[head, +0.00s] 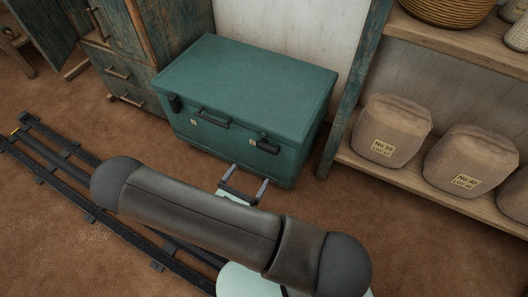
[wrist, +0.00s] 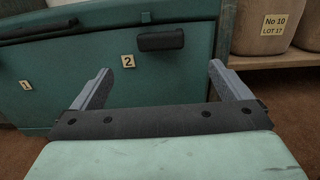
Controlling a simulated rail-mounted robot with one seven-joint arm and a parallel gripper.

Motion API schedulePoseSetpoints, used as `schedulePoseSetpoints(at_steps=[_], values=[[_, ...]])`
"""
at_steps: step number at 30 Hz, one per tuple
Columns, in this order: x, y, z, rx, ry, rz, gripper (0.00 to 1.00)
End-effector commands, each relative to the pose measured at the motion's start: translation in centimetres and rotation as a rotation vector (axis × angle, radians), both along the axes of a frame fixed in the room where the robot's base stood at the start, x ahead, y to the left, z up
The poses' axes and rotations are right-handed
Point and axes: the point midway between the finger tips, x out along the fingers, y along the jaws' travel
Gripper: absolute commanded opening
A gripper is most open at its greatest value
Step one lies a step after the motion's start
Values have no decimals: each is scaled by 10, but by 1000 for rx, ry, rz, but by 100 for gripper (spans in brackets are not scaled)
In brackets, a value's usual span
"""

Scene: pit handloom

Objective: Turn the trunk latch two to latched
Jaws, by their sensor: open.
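The teal trunk (head: 240,75) stands on the floor with its lid down. Latch two (head: 267,146) is a dark bar on the right of its front, beside the label 2 (head: 252,142). In the wrist view latch two (wrist: 161,39) lies horizontal, right of and above its label (wrist: 128,61). My gripper (head: 248,174) is open and empty in front of the trunk, below latch two. In the wrist view its fingers (wrist: 160,68) spread either side of the latch's position, apparently not touching it.
A dark carry handle (head: 210,119) sits between the latches. A shelf (head: 350,155) with wrapped sacks (head: 392,130) stands close on the right. A wooden cabinet (head: 135,65) stands at the left. Brown floor (head: 70,110) is clear before the cabinet; dark rails (head: 60,160) run at lower left.

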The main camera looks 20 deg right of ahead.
Motion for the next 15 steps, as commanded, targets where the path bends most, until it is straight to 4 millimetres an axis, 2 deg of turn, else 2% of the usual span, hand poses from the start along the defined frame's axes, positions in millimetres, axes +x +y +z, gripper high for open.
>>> schedulePoseSetpoints(at_steps=[9,15], values=[[51,-50,-2,-1,0,-6,97],[76,-71,-1,1,-1,-4,97]])
